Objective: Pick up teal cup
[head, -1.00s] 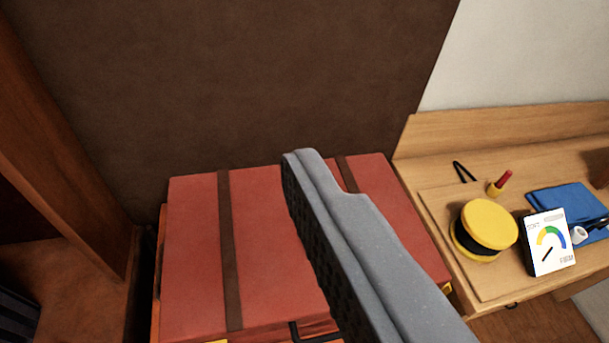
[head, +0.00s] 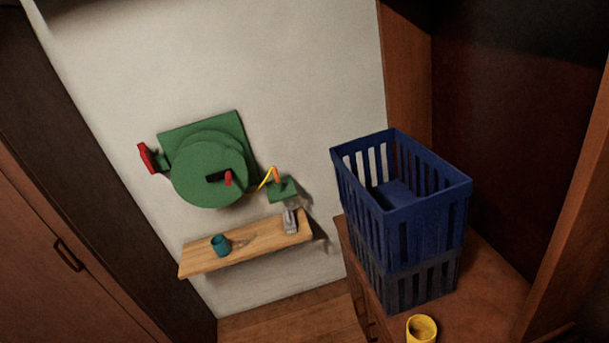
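The teal cup (head: 221,245) stands upright near the left part of a small wooden wall shelf (head: 255,243). It is some distance away, below a green round reel on the wall. My gripper is not in view in the head view, so I cannot see whether it holds anything.
The green reel (head: 208,175) has a red handle (head: 146,158) at its left. A grey object (head: 290,221) sits at the shelf's right end. At the right, a blue crate (head: 425,228) rests on a dark grey one (head: 420,288) on a wooden cabinet, with a yellow cup (head: 421,329) in front.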

